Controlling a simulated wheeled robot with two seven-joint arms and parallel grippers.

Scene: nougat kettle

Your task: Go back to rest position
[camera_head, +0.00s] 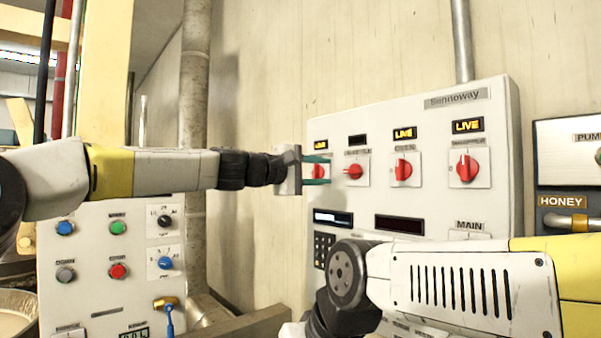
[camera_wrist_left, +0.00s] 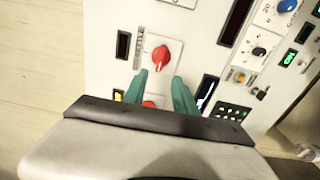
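My left gripper (camera_head: 318,171) is at the leftmost red knob (camera_head: 319,172) of the white control panel (camera_head: 372,133). Its two teal fingers are apart, one above and one below the knob in the head view. In the left wrist view the open left gripper (camera_wrist_left: 161,90) has that knob (camera_wrist_left: 150,104) partly hidden between the finger bases; I cannot tell whether a finger touches it. The neighbouring red kettle knob (camera_head: 354,171) also shows in the wrist view (camera_wrist_left: 160,57), beyond the fingertips. My right arm comes in at lower right, its gripper out of the picture.
More red knobs (camera_head: 403,169) sit to the right under LIVE displays (camera_head: 467,125); the display above the kettle knob (camera_head: 357,140) is dark. A lower button panel (camera_head: 107,265) stands at left, with a vertical pipe (camera_head: 194,95) behind. A honey panel (camera_head: 560,160) is at far right.

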